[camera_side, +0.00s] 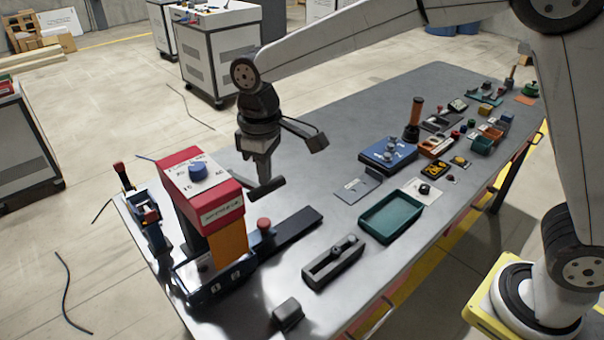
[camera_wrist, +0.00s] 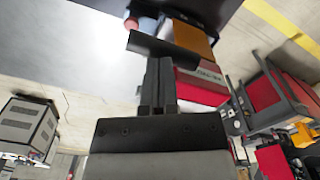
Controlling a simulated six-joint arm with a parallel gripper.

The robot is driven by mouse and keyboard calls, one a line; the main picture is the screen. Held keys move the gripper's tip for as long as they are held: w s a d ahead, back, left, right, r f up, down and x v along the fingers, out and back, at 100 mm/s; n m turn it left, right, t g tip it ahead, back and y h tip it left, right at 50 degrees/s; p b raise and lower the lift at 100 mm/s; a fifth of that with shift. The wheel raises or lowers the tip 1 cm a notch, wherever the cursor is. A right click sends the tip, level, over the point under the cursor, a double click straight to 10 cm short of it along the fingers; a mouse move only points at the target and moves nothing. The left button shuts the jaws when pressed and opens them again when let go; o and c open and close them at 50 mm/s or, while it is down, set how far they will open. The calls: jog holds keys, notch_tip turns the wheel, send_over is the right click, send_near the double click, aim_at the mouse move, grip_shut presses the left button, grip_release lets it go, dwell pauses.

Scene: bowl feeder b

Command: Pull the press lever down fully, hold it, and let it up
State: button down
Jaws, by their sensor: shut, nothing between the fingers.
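The press has a red head (camera_side: 203,185) with a blue knob on top and an orange column (camera_side: 228,243) below it. The wrist view shows the red head (camera_wrist: 200,85) right of my fingers. A dark bar, which looks like the press lever (camera_side: 266,189), sticks out beside the head; it also shows in the wrist view (camera_wrist: 160,46). My gripper (camera_side: 263,178) points down at this bar, with its fingers (camera_wrist: 158,65) shut and empty. The fingertips are at or very near the bar; I cannot tell whether they touch. The lever's joint with the press is hidden.
A red button (camera_side: 264,224) stands by the press base. A blue-black device with a red-tipped handle (camera_side: 120,170) stands left of the press. A grey slide block (camera_side: 334,262), a green tray (camera_side: 391,217) and a blue box (camera_side: 388,154) lie to the right.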

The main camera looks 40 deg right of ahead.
jog(key=shift+w+r, duration=0.1)
jog(key=shift+r, duration=2.9)
jog(key=shift+d+f, duration=0.25)
jog(key=shift+d, duration=0.15)
jog(key=s+d+f+m+t, duration=0.2)
jog(key=s+d+f+m, duration=0.4)
jog(key=s+d+f, duration=0.8)
jog(key=s+d, duration=0.1)
jog(key=d, duration=0.2)
jog(key=shift+d+f+t, duration=0.2)
jog(key=shift+f+t, duration=0.1)
jog(key=shift+f, duration=0.1)
